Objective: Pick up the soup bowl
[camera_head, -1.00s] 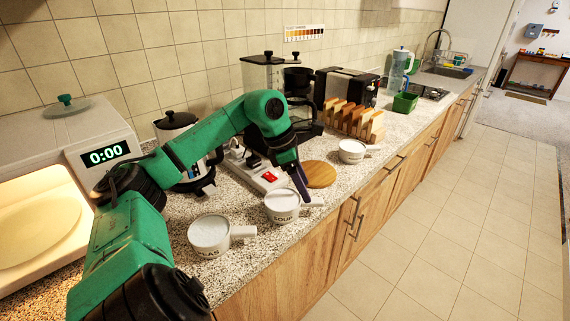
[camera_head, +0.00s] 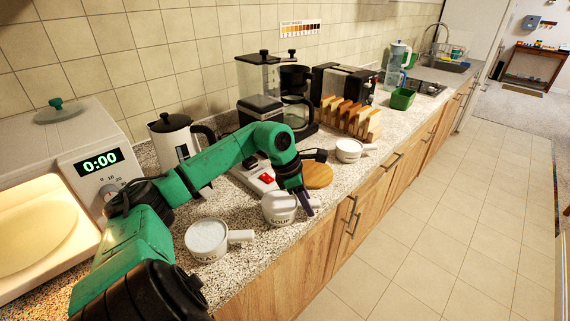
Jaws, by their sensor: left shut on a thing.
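The soup bowl (camera_head: 278,210) is a white handled bowl with "SOUP" lettering on its front. It is near the counter's front edge, in the middle of the head view. My left gripper (camera_head: 306,207) reaches down at the bowl's right side and is shut on it by the handle, which the fingers partly hide. My right gripper is not in view.
A similar white bowl (camera_head: 207,241) stands close on the left, and another (camera_head: 348,150) farther right. A round wooden board (camera_head: 318,176) lies just behind. A toast rack (camera_head: 352,118), coffee machine and white kettle (camera_head: 172,140) stand at the back. The floor in front is clear.

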